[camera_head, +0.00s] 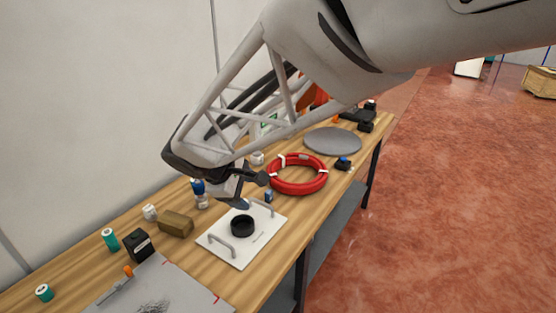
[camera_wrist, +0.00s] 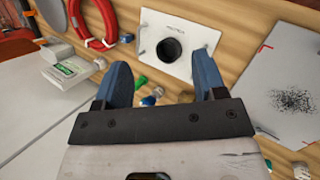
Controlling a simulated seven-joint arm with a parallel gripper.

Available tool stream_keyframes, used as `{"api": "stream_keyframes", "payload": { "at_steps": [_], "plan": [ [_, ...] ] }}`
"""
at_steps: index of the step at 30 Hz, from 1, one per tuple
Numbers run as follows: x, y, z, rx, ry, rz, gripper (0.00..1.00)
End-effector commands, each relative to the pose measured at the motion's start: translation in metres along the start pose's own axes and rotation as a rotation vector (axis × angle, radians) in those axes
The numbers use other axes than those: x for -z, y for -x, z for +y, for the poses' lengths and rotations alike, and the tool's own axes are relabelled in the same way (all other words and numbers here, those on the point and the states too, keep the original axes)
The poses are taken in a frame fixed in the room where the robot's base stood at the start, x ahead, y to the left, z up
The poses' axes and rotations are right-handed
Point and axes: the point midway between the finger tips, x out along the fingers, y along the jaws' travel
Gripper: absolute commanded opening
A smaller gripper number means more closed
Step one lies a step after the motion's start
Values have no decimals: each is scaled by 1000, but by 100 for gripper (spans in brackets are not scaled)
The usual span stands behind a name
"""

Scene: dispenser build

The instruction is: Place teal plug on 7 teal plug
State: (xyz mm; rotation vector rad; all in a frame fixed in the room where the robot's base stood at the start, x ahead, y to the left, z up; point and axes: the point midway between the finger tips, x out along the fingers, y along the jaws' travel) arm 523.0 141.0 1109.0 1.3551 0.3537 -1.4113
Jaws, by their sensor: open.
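Two teal plugs show in the head view. One teal plug (camera_head: 110,240) stands upright on the bench at the left, beside a black box. The other teal plug (camera_head: 44,293) is nearer the lower left corner. I cannot read a number on either. My gripper (camera_head: 254,190) is open and empty above the bench, over the back edge of a white plate (camera_head: 215,239), well to the right of both plugs. In the wrist view my blue fingers (camera_wrist: 162,76) are spread wide with nothing between them.
The white plate carries a black round socket (camera_head: 242,228) and two handles. A red ring (camera_head: 297,187) and grey disc (camera_head: 333,141) lie to the right. A black box (camera_head: 138,246), brown block (camera_head: 176,224) and grey scribbled sheet (camera_head: 185,290) are to the left.

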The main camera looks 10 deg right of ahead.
Motion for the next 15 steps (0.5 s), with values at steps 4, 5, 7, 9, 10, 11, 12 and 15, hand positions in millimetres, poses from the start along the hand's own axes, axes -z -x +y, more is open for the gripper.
{"api": "stream_keyframes", "payload": {
  "at_steps": [4,5,7,9,10,11,12,15],
  "plan": [
    [-47,-2,-5,75,-159,24,64],
    [-56,-2,-7,90,-190,29,64],
    [-75,-2,-11,123,-263,42,64],
    [-93,-3,-17,156,-337,56,64],
    [-101,-3,-19,169,-369,61,64],
    [-108,-2,-21,183,-401,68,64],
    [-118,-3,-25,202,-442,74,64],
    [-141,-2,-36,246,-547,94,64]
  ]
}}
